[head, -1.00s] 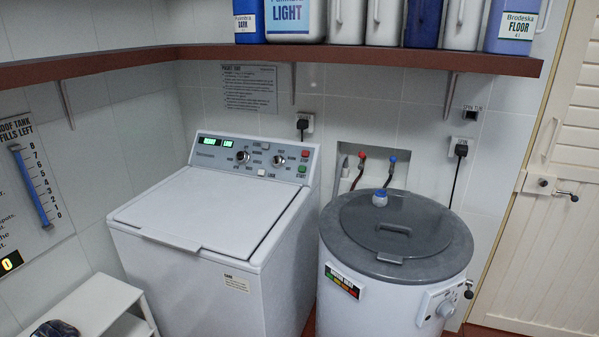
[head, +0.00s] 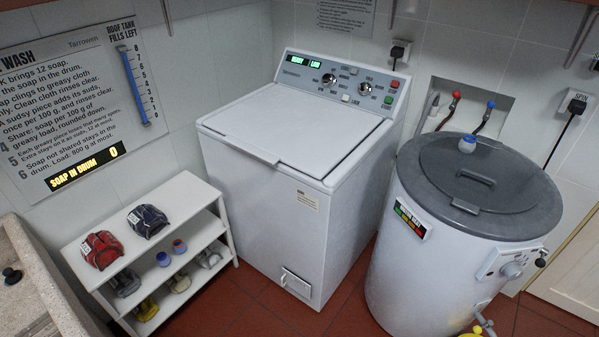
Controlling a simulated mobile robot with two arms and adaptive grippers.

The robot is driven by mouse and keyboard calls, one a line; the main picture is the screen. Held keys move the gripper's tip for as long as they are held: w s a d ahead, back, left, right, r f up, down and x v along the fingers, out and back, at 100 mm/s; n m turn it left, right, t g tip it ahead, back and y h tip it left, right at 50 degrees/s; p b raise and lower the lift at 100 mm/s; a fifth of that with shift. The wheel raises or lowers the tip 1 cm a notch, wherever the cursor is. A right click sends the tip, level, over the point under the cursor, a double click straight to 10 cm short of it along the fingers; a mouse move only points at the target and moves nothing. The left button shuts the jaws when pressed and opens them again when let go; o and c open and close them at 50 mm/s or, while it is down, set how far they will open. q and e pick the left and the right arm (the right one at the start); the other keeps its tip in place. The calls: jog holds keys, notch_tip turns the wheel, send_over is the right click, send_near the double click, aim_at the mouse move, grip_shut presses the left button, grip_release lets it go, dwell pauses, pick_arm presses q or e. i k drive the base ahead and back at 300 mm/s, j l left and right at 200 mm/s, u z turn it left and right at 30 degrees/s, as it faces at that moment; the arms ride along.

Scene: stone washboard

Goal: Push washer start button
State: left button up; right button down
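The washer (head: 265,165) is a white top-loader against the back wall, its lid (head: 297,118) shut. Its grey control panel (head: 340,82) at the back carries two lit green displays (head: 302,62), two round knobs and several small buttons. At the panel's right end sit a red button (head: 395,84) and, below it, a green button (head: 388,100). The button labels are too small to read in this view; a moment ago the lettering by the green one read START. Neither gripper is in view.
A white spin tub (head: 470,240) with a grey lid stands close right of the washer. A white shelf rack (head: 190,216) with cloth bundles and small jars stands left. A stone basin (head: 30,270) is at the far left. Red floor (head: 265,312) is clear in front.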

aim_at(388, 100)
jog(key=i+l+u, duration=0.15)
jog(key=i, duration=0.3)
jog(key=i+l+u, duration=0.15)
jog(key=i, duration=0.25)
jog(key=i+l+u, duration=0.15)
jog(key=i+l, duration=0.15)
jog(key=i, duration=0.1)
